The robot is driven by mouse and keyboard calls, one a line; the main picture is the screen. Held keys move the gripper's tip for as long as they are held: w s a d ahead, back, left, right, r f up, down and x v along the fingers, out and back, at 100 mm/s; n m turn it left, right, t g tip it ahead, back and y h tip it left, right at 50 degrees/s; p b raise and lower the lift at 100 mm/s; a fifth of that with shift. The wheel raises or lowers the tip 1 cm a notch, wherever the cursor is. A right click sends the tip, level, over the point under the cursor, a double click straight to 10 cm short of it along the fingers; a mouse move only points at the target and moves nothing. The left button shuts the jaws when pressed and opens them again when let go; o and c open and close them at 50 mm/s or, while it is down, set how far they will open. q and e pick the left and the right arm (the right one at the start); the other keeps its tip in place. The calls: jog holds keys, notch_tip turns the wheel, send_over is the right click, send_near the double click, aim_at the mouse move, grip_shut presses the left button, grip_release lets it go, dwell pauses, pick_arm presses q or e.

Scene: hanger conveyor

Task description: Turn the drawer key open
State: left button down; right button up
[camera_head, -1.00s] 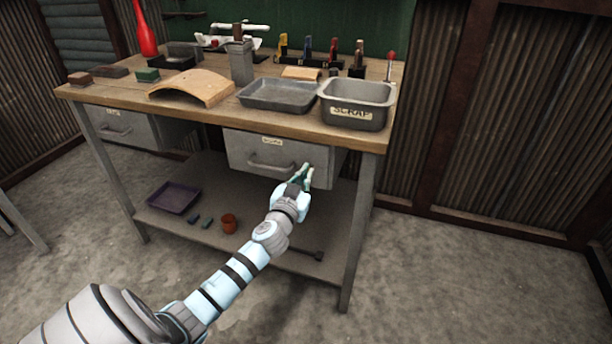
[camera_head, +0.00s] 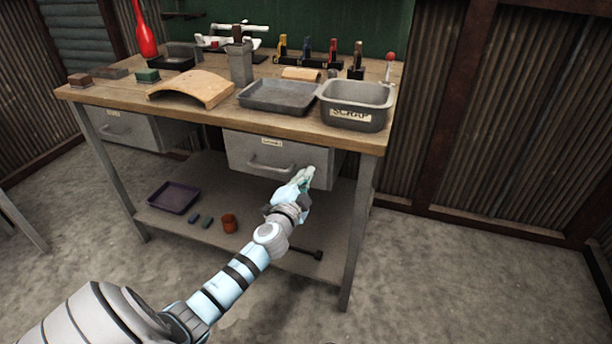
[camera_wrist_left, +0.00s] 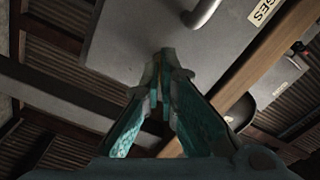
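The grey drawer (camera_head: 262,153) hangs under the right half of the workbench, with a bar handle and a small label. It looks shut. My left gripper (camera_head: 307,172) is at the lower right of its front. In the left wrist view, the gripper's teal fingers (camera_wrist_left: 166,58) converge at the tips against the grey drawer front (camera_wrist_left: 135,25). They look shut on the drawer key, which is hidden by the fingertips, so its angle cannot be seen. My right gripper is not in view.
A second drawer (camera_head: 128,128) is at the left. The lower shelf holds a purple tray (camera_head: 174,197) and an orange cup (camera_head: 229,223). The scrap bin (camera_head: 355,116) and grey tray (camera_head: 278,108) stand above. The bench's front right leg (camera_head: 358,235) is close to my gripper.

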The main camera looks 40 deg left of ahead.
pick_arm(q)
jog(key=m+p, duration=0.1)
jog(key=m, duration=0.4)
jog(key=shift+m, duration=0.4)
dwell(0.3)
jog(key=c, duration=1.9)
grip_release()
jog(key=shift+f, duration=0.1)
jog(key=shift+s, duration=0.1)
jog(key=v, duration=1.1)
jog(key=shift+s+d, duration=0.2)
jog(key=shift+s, duration=0.15)
